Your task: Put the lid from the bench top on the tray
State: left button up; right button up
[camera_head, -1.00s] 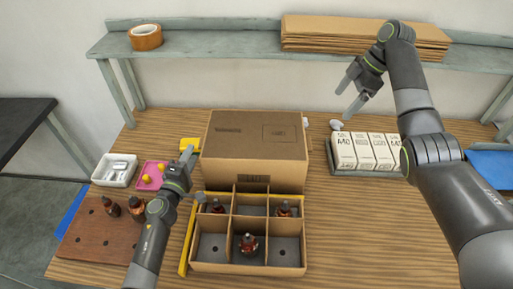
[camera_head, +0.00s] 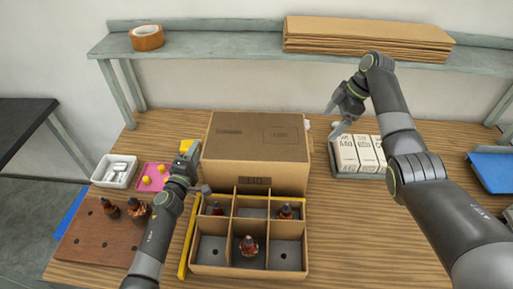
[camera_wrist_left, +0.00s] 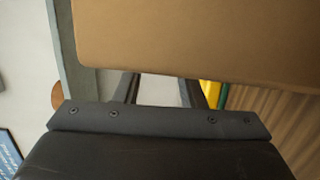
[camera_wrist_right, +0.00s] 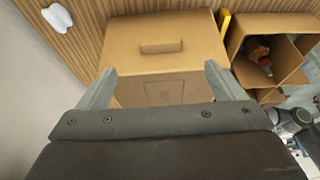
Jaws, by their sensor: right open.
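The lid (camera_head: 255,148), a large brown cardboard box shape with a hand slot, stands on the bench top behind the tray. The tray (camera_head: 248,268) is an open cardboard box with divided compartments; dark red bottles (camera_head: 248,246) stand in some of them. My left gripper (camera_head: 188,152) is beside the lid's left side. In the left wrist view its fingers are apart, and the lid's cardboard (camera_wrist_left: 200,40) hides their tips. My right gripper (camera_head: 335,118) is open and empty to the right of the lid; in the right wrist view the lid (camera_wrist_right: 162,60) lies beyond its fingers.
White cartons (camera_head: 358,152) stand in a holder at the right. A wooden block with bottles (camera_head: 95,235), a white bin (camera_head: 114,170) and a pink tray (camera_head: 152,177) lie at the left. A yellow strip (camera_head: 187,240) runs beside the tray. A shelf (camera_head: 220,45) spans the back.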

aim_at(312, 144)
pick_arm(q)
jog(key=x, duration=0.4)
jog(key=shift+w, duration=0.15)
pick_arm(e)
jog(key=x, duration=1)
pick_arm(q)
jog(key=shift+c, duration=0.5)
pick_arm(e)
jog(key=shift+c, duration=0.4)
pick_arm(q)
grip_shut()
pick_arm(e)
jog(key=shift+r, duration=0.1)
jog(key=c, duration=1.1)
